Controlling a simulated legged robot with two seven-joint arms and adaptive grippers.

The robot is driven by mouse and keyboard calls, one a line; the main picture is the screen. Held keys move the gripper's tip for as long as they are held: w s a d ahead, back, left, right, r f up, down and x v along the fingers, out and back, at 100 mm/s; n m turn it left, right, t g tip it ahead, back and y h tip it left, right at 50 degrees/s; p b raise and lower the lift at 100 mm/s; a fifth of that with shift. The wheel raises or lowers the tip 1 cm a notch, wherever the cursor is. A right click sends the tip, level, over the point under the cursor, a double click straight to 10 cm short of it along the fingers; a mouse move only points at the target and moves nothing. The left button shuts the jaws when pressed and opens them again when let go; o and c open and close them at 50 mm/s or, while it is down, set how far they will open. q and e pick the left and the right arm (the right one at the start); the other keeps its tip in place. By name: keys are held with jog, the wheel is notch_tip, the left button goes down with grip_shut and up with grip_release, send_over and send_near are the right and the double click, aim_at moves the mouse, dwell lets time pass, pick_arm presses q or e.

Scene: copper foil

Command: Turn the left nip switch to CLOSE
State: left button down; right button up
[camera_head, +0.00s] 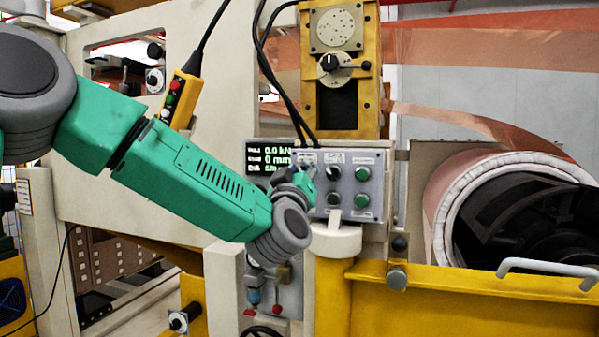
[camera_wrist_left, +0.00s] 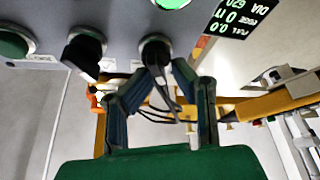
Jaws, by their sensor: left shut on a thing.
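A grey control panel (camera_head: 348,210) carries black knobs and green buttons. My left gripper (camera_head: 306,178) is at the panel's left column and hides the switch there. In the left wrist view, which looks upside down, the fingers of my left gripper (camera_wrist_left: 158,68) close on a black switch knob (camera_wrist_left: 154,48), the one nearest the display; the fingers partly cover it. Its label and exact setting cannot be read. A second black knob (camera_wrist_left: 84,50) is beside it, apart from the fingers; it also shows in the head view (camera_head: 333,173). My right gripper is not in view.
A lit display (camera_head: 268,158) sits left of the panel. Green buttons (camera_head: 362,174) are at its right. A yellow pendant (camera_head: 181,98) hangs at upper left, with cables above the panel. A copper roll (camera_head: 450,185) and yellow rail (camera_head: 470,283) stand right.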

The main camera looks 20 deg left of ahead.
pick_arm(q)
jog(key=shift+f+n, duration=0.6)
jog(key=shift+f, duration=0.1)
jog(key=shift+d+r+n+g+y, duration=0.1)
jog(key=shift+n+g+y, duration=0.2)
jog(key=shift+y, duration=0.1)
jog(key=c, duration=1.7)
grip_release()
jog(key=shift+w+d, duration=0.15)
jog(key=shift+w, duration=0.3)
jog(key=shift+w+d, duration=0.15)
jog(key=shift+a+r, duration=0.15)
jog(key=shift+a, duration=0.05)
jog(key=v, duration=1.2)
jog(key=shift+d, duration=0.15)
